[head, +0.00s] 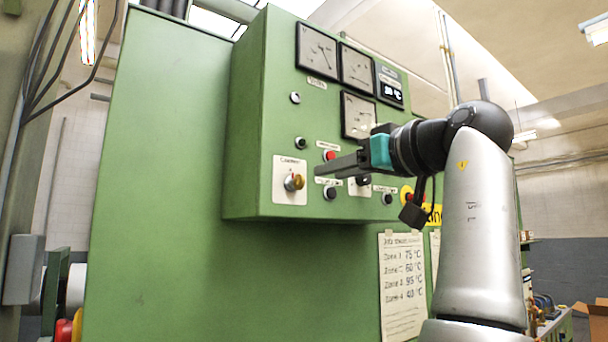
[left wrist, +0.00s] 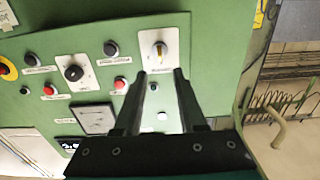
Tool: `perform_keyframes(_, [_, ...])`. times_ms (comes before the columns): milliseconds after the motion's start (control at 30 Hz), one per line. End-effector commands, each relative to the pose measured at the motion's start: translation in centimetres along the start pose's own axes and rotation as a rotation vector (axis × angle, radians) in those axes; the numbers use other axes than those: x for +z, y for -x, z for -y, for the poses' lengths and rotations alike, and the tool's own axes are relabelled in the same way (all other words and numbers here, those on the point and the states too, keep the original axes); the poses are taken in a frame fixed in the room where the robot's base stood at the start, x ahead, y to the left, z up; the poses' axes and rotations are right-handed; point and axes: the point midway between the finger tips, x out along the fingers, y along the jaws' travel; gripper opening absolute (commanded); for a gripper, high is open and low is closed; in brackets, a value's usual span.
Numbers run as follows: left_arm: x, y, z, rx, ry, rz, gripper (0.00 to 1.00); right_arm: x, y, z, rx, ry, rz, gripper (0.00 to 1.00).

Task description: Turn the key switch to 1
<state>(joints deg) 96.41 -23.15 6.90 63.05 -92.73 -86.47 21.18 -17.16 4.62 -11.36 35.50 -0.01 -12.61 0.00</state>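The key switch (head: 294,182) has a brass-yellow knob on a white plate, low at the left of the green control box. It also shows in the left wrist view (left wrist: 159,49), beyond the fingertips, its handle roughly upright in that picture. Its position marks are too small to read. My left gripper (head: 320,170) points left along the panel face, its tips to the right of the switch in the head view and apart from it. In the left wrist view its two fingers (left wrist: 159,73) are spread with nothing between them. My right gripper is not in view.
A red button (head: 330,155), black buttons and a second white-plated black knob (left wrist: 74,73) sit close by. Gauges (head: 357,69) are above. A padlock (head: 412,214) and a yellow-ringed red button (head: 406,194) are at the right. Free air lies in front of the box.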

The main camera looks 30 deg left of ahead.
Motion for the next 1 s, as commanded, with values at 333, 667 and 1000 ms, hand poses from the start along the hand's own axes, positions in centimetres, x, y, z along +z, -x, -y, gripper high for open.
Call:
perform_keyframes(333, [-0.2,-6.8,0.0,-0.002,-0.002,0.001,0.40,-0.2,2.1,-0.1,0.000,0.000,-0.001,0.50])
perform_keyframes(667, [0.0,-9.3,-0.1,0.001,-0.001,-0.001,0.40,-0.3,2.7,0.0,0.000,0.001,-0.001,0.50])
perform_keyframes(1000, [0.0,-9.4,-0.1,0.001,-0.001,-0.001,0.29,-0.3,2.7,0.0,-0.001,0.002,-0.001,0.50])
